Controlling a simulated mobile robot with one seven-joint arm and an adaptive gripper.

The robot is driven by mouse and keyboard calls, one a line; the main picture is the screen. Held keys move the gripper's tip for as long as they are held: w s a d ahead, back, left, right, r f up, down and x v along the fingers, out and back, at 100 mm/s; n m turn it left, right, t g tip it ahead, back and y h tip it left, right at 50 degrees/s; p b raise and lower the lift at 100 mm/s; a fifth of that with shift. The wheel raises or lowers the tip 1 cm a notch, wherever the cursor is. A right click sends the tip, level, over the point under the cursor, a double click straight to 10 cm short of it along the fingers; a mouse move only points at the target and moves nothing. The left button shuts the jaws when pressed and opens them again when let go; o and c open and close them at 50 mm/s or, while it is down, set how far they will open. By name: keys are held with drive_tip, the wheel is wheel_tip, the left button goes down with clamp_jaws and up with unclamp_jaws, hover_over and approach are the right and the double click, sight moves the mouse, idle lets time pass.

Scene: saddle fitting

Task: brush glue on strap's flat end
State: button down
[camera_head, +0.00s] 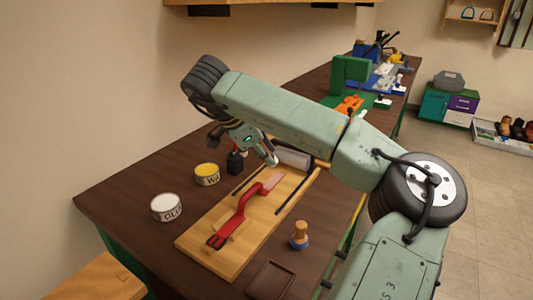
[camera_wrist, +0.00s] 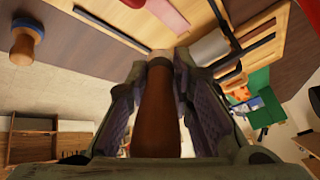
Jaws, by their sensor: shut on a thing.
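My gripper (camera_head: 262,155) is shut on a brown-handled tool, which looks like the glue brush (camera_wrist: 158,115). A pale end shows beyond the fingers in the wrist view; its bristles are hard to make out. The red strap (camera_head: 249,199) lies on a light wooden board (camera_head: 203,250), with a paler pink flat end (camera_head: 271,181) toward the gripper. That flat end also shows at the top of the wrist view (camera_wrist: 168,14). The gripper is above the board's far end; I cannot tell whether the brush touches the strap. The white glue tin (camera_head: 166,208) stands left of the board.
A yellow-topped tin (camera_head: 207,175) stands behind the glue tin. A wooden-handled dauber with a blue base (camera_head: 299,236) stands right of the board. Dark bars (camera_head: 297,193) and a grey block (camera_head: 292,157) lie on the board. A dark tray (camera_head: 270,281) lies in front.

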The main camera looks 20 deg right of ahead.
idle(0.5)
drive_tip(key=shift+w+a+r+g+p, duration=0.1)
drive_tip(key=shift+w+a+g+p, duration=0.25)
drive_tip(key=shift+p, duration=0.4)
drive_tip(key=shift+w+a+f+m+g+p, duration=0.25)
drive_tip(key=shift+w+f+m+g+p, duration=0.05)
drive_tip(key=shift+w+f+g+p, duration=0.3)
drive_tip(key=shift+r, duration=0.1)
